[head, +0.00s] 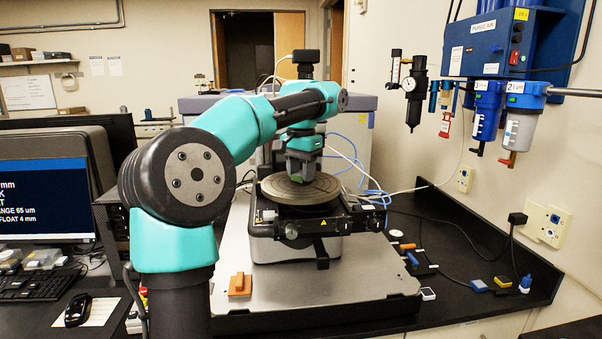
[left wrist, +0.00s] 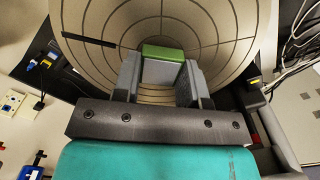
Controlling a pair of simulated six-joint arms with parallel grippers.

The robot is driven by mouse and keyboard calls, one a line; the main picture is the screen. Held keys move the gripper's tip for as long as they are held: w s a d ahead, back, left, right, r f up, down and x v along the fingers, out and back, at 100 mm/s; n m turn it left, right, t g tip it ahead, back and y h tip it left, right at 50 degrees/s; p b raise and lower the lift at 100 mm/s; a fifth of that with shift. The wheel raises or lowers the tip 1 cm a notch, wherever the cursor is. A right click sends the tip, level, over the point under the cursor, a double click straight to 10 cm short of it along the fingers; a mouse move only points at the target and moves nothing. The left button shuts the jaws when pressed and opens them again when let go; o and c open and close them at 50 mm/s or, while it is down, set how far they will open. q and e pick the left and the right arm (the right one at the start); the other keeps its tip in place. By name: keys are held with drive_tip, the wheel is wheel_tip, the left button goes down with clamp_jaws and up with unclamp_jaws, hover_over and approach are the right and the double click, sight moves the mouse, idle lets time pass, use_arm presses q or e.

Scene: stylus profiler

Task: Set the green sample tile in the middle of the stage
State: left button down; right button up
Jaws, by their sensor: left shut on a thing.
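The green sample tile (left wrist: 164,53) is between the two grey fingers of my left gripper (left wrist: 160,75) in the left wrist view, its green edge facing up in the picture and a paler face below it. The stage (left wrist: 225,25) is a round tan disc with rings and radial lines, behind the tile in that view. In the head view my left gripper (head: 301,172) points down over the middle of the stage (head: 275,188), shut on the tile. The tile is mostly hidden there by the fingers, and I cannot tell whether it touches the stage. My right gripper is not in view.
An orange block (head: 240,284) lies on the grey base plate (head: 325,285) at front left. Small coloured pieces, including a yellow one (head: 503,281) and a white one (head: 428,294), lie on the black bench at right. A monitor (head: 45,200) stands at left.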

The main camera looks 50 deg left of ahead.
use_arm(q)
drive_tip(key=shift+f, duration=0.2)
drive_tip(key=shift+f, duration=0.1)
drive_tip(key=c, duration=0.7)
unclamp_jaws()
